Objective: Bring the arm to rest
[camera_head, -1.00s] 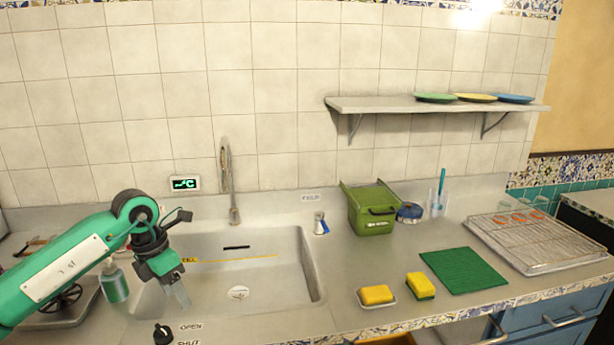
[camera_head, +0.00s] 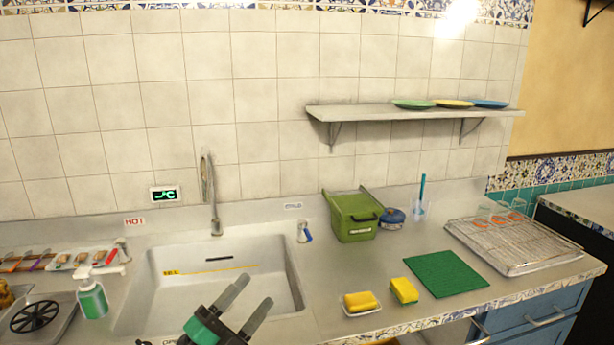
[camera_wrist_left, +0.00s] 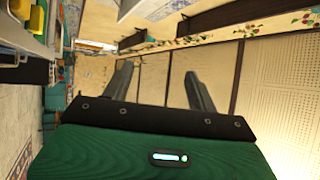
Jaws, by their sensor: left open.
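My left gripper (camera_head: 250,302) shows at the bottom of the head view, in front of the sink's near edge. Its two grey fingers are apart with nothing between them. In the left wrist view the same gripper (camera_wrist_left: 160,88) has its fingers spread and empty, with cabinet fronts and counter edges beyond, seen sideways. The rest of my left arm is below the head view. My right gripper is not in view.
The sink (camera_head: 283,262) lies behind the gripper. A soap bottle (camera_head: 92,300) stands left of it. A green bin (camera_head: 354,216), yellow sponges (camera_head: 360,301) (camera_head: 404,290), a green mat (camera_head: 445,274) and a wire rack (camera_head: 520,243) are on the counter to the right.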

